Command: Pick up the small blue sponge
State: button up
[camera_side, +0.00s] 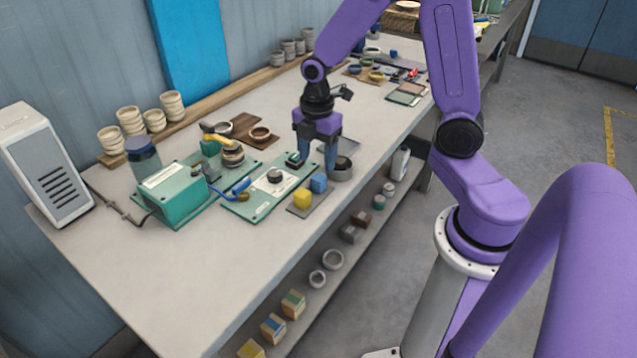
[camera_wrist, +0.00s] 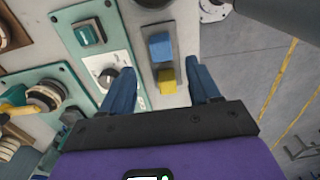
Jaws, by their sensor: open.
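The small blue sponge (camera_side: 319,183) is a blue block on a narrow dark grey plate (camera_side: 309,203), beside a yellow block (camera_side: 302,198). In the wrist view the blue sponge (camera_wrist: 160,46) lies at the far end of the plate, with the yellow block (camera_wrist: 167,82) nearer to me. My gripper (camera_side: 316,168) points down above the bench near the sponge. In the wrist view my gripper (camera_wrist: 162,80) is open and empty; its two blue fingers stand on either side of the plate, with the yellow block between their tips and the blue sponge beyond. I cannot tell the exact height.
A round metal cup (camera_side: 340,170) stands just right of my gripper. A green box unit (camera_side: 175,195) is farther left. The bench front is clear.

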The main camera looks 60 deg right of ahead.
aim_at(319, 177)
jog(key=shift+s+d+f, duration=0.1)
jog(key=shift+f, duration=2.6)
jog(key=c, duration=1.1)
